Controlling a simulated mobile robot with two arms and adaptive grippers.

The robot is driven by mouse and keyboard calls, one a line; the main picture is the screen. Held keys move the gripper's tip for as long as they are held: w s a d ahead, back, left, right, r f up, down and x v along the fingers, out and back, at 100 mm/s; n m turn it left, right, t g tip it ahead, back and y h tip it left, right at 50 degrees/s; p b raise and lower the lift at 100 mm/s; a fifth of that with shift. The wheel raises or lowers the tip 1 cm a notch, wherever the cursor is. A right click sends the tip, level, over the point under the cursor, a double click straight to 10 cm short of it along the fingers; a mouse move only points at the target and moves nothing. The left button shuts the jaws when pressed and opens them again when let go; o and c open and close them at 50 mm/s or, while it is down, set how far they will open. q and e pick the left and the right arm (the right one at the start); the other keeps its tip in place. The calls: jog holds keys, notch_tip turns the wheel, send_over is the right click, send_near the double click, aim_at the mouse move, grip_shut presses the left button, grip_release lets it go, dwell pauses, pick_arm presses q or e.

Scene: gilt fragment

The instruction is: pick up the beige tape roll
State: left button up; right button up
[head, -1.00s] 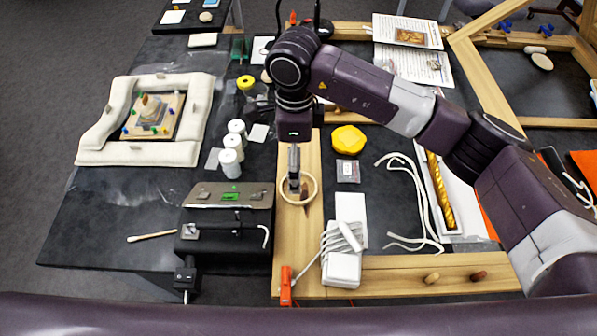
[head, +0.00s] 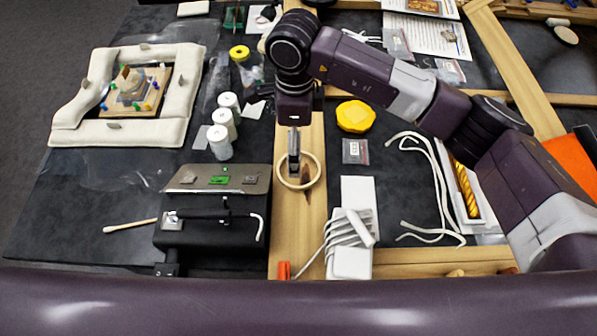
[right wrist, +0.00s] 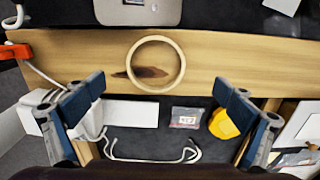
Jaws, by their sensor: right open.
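The beige tape roll (head: 298,187) is a thin ring lying flat on a pale wooden beam near the middle of the head view. It also shows in the right wrist view (right wrist: 131,66), where a dark knot in the wood is visible through its hole. My right gripper (head: 294,172) points down over the ring in the head view. In the right wrist view my right gripper (right wrist: 157,97) is open and empty, its fingers wide apart, with the ring ahead of the gap. Whether the fingertips touch anything is unclear. My left gripper is not in view.
Left of the beam is a black box (head: 215,236) with a metal top. A white device with cords (head: 350,262) stands close on the right. A yellow lump (head: 355,116) and a small packet (head: 355,151) lie farther back. White bottles (head: 219,142) stand left.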

aim_at(292, 187)
jog(key=shift+f, duration=0.4)
jog(key=f+p, duration=0.1)
jog(key=f, duration=0.1)
jog(key=f+p, duration=0.1)
jog(key=f, duration=0.1)
jog(key=f+p, duration=0.1)
jog(key=p, duration=0.1)
jog(key=shift+s+d+f, duration=0.3)
jog(key=shift+s+f, duration=0.1)
jog(key=shift+f, duration=0.25)
jog(key=shift+c, duration=0.6)
jog(key=c, duration=1)
